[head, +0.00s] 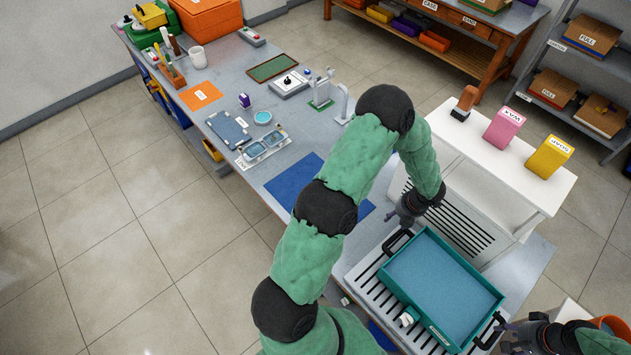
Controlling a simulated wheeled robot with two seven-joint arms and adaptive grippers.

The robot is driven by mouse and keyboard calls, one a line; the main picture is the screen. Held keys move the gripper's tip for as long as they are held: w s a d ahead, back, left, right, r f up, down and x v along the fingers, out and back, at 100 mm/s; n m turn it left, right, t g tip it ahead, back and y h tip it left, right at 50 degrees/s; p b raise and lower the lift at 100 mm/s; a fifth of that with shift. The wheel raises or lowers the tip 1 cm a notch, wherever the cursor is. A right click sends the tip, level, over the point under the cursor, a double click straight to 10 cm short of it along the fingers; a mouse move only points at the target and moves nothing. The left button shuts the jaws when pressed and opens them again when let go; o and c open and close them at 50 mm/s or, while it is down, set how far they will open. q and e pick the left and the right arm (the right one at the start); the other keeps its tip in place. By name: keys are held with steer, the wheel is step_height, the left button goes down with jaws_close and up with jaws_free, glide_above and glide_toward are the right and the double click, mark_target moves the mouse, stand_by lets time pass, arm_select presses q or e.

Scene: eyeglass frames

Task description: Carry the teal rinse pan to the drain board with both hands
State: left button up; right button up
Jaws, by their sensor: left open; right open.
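The teal rinse pan (478,272) holds blue liquid or a blue bottom and has a black handle at each end. It lies on a pale slatted surface (368,280); a second dark-slotted panel (460,228) is just behind it. I cannot tell which of them is the drain board. My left gripper (405,222) is open, just above and behind the pan's left handle (397,241). My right gripper (508,338) is open beside the right handle (490,336). Whether either gripper touches a handle is not clear.
A white shelf (482,150) with pink and yellow boxes stands behind the pan. A blue mat (298,182), glasses tray (262,150) and small tools lie along the bench to the left. An orange bucket (612,325) is near my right arm.

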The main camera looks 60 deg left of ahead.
step_height(320, 180, up, 7)
steer(key=d+p, duration=0.1)
steer(key=p, duration=0.2)
steer(key=shift+f, duration=0.15)
stand_by(0.9)
steer(key=shift+d, duration=0.15)
steer(key=shift+w+d+r+p, duration=0.1)
steer(key=shift+d+r+p, duration=0.55)
steer(key=shift+d, duration=0.5)
steer(key=shift+d+r+p, duration=0.4)
steer(key=shift+d+r, duration=0.4)
steer(key=shift+d, duration=0.3)
